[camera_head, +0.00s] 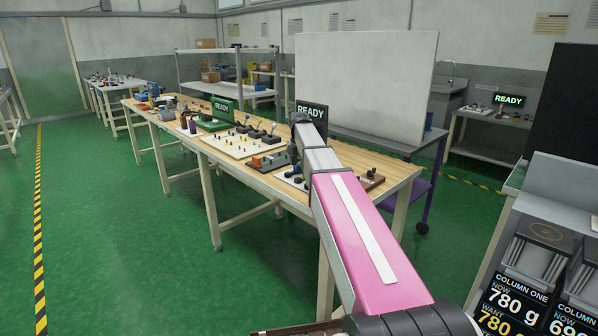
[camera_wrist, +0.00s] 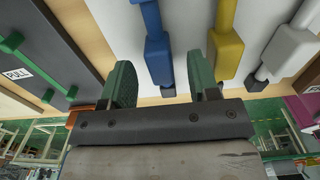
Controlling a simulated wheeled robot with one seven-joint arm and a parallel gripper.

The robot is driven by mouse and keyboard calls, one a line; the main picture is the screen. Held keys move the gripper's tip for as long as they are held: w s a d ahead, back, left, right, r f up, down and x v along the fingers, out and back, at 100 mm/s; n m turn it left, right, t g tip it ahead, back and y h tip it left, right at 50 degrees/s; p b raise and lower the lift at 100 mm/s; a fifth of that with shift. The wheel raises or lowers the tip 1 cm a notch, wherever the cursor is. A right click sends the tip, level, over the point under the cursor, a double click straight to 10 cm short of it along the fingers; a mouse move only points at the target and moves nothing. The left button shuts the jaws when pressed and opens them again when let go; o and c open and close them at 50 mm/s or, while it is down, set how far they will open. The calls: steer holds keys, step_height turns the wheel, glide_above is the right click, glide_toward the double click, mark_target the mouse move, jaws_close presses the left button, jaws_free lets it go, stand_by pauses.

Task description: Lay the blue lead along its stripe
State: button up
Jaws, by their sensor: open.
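A blue lead with a thick blue block (camera_wrist: 158,56) and a thinner stem shows in the wrist view, on a pale board (camera_wrist: 188,18). My gripper (camera_wrist: 162,82) is open, with one green-faced finger on either side of the blue block. The fingers look apart from it, and I cannot tell how far above the board they are. I cannot make out a stripe for the blue lead. In the head view my arm hides most of the area around the gripper.
A yellow lead (camera_wrist: 227,52) lies close to the right finger, with a white one (camera_wrist: 287,50) beyond. A dark panel (camera_wrist: 40,45) with green handles and a "PULL" label is at left. In the head view, a long wooden table (camera_head: 402,172) holds boards and small parts.

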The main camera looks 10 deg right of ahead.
steer(key=shift+f, duration=0.85)
jaws_close()
steer(key=shift+r, duration=0.15)
